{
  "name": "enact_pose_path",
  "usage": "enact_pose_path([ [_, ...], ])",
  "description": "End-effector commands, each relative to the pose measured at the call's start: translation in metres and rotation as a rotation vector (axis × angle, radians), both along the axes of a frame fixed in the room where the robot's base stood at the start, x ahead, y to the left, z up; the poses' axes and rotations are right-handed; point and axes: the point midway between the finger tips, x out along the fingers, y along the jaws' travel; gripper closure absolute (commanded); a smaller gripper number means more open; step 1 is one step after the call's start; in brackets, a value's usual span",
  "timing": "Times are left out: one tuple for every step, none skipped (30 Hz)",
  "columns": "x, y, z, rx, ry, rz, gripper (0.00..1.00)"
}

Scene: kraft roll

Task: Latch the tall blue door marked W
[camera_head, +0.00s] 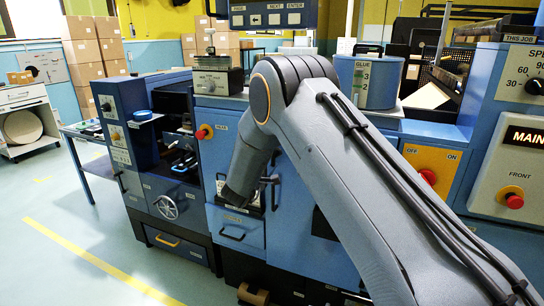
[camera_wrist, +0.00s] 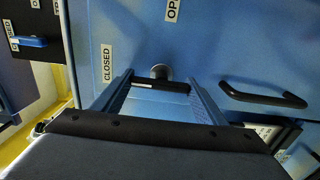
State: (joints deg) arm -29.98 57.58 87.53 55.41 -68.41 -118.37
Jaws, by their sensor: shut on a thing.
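The blue door (camera_wrist: 215,55) fills much of the wrist view; I cannot read a W on it. A latch with a round metal hub (camera_wrist: 161,71) and a short black bar (camera_wrist: 160,86) sits on this blue front. My gripper (camera_wrist: 161,80) has its two fingers at the ends of the bar and is shut on it. The bar lies crosswise in the wrist view. A CLOSED label (camera_wrist: 107,62) is left of the hub and a partly cut-off OPEN label (camera_wrist: 172,10) is above it. In the head view my arm hides the latch and fingertips.
A black pull handle (camera_wrist: 263,95) sticks out right of my gripper. In the head view, a lower drawer (camera_head: 236,236), a handwheel (camera_head: 167,207) and a red knob (camera_head: 203,133) are close by. The floor (camera_head: 60,265) at left is clear.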

Motion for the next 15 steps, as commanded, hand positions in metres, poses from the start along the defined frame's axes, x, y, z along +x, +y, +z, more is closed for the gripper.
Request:
enact_pose_path([
  [-0.0001,0.0016,0.0001,-0.005,0.002,0.003,0.57],
  [-0.0001,0.0016,0.0,-0.008,0.003,0.003,0.57],
  [0.0,0.0017,0.0,-0.009,0.003,0.003,0.57],
  [0.0,0.0017,0.0,-0.01,0.004,0.003,0.57],
  [0.0,0.0017,0.0,-0.011,0.004,0.003,0.57],
  [0.0,0.0017,0.0,-0.012,0.004,0.003,0.57],
  [0.0,0.0017,0.0,-0.012,0.004,0.003,0.57],
  [0.0,0.0017,0.0,-0.012,0.004,0.003,0.57],
  [0.0,0.0017,-0.0001,-0.012,0.004,0.003,0.57],
  [0.0,0.0017,0.0,-0.012,0.004,0.003,0.57],
  [-0.0001,0.0016,-0.0001,-0.012,0.004,0.003,0.57],
  [0.0,0.0017,0.0,-0.011,0.004,0.003,0.57],
  [0.0,0.0017,0.0,-0.011,0.004,0.003,0.57],
  [-0.0001,0.0016,0.0,-0.011,0.004,0.003,0.33],
  [-0.0001,0.0015,-0.0001,-0.011,0.004,0.003,0.26],
])
